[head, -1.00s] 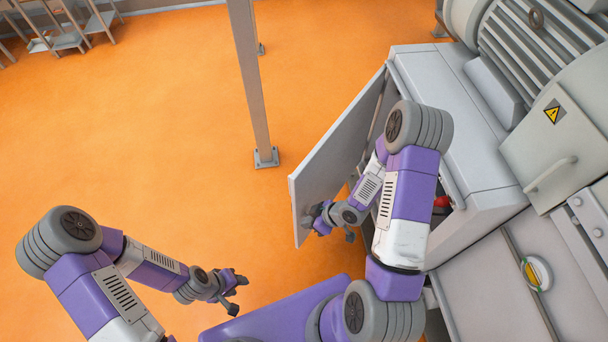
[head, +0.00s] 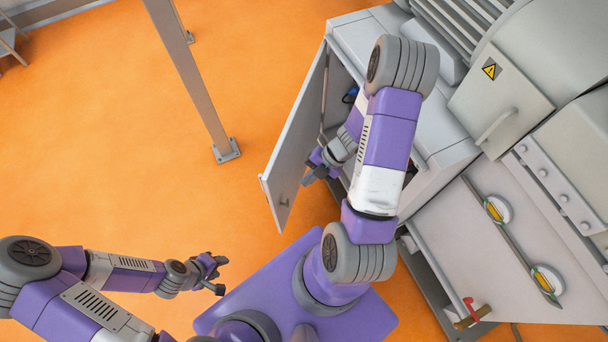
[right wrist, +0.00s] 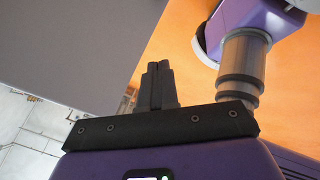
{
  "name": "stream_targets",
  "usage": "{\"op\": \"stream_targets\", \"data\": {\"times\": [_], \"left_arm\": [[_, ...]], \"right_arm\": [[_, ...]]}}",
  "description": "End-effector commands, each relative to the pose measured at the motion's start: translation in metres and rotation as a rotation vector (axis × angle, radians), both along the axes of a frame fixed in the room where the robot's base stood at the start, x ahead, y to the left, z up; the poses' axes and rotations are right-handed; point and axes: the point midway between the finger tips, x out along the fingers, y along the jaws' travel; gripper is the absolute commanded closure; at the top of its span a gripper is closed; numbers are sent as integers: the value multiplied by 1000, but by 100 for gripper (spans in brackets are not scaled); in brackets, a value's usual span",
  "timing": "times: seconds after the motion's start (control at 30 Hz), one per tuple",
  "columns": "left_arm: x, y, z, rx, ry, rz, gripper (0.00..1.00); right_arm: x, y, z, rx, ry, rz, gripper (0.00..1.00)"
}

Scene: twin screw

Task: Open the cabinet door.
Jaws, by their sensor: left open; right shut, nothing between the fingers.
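The cabinet door (head: 297,130), a flat light-grey panel, stands swung out from the grey cabinet (head: 430,150) in the head view. The cabinet's opening shows partly behind my right arm. My right gripper (head: 312,172) is on the inner side of the door, close to its free edge; whether it touches is unclear. In the right wrist view its dark fingers (right wrist: 158,72) are shut with nothing between them, and a grey panel (right wrist: 85,45), likely the door, fills the upper left. My left gripper (head: 219,274) is open and empty over the orange floor, left of my base.
A grey post (head: 195,85) with a floor plate stands left of the door. A large machine with a warning sign (head: 491,69) rises above and right of the cabinet. A blue item (head: 350,95) shows inside the cabinet. The orange floor between post and door is clear.

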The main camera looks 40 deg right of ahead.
Motion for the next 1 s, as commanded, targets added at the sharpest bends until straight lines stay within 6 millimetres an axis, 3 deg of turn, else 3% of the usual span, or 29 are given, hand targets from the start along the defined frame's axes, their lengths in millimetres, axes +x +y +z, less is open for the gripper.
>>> {"op": "stream_targets", "data": {"times": [0.1,0.33,0.6,1.0], "left_arm": [[0,0,-20,0,0,0,57],[0,0,-45,0,0,0,57],[0,0,-46,0,0,0,57],[0,0,-47,0,0,0,57]], "right_arm": [[5,16,-27,3,2,0,100],[13,40,-61,2,3,-2,100],[42,59,-56,0,0,0,100],[47,61,-55,1,2,-2,100]]}}
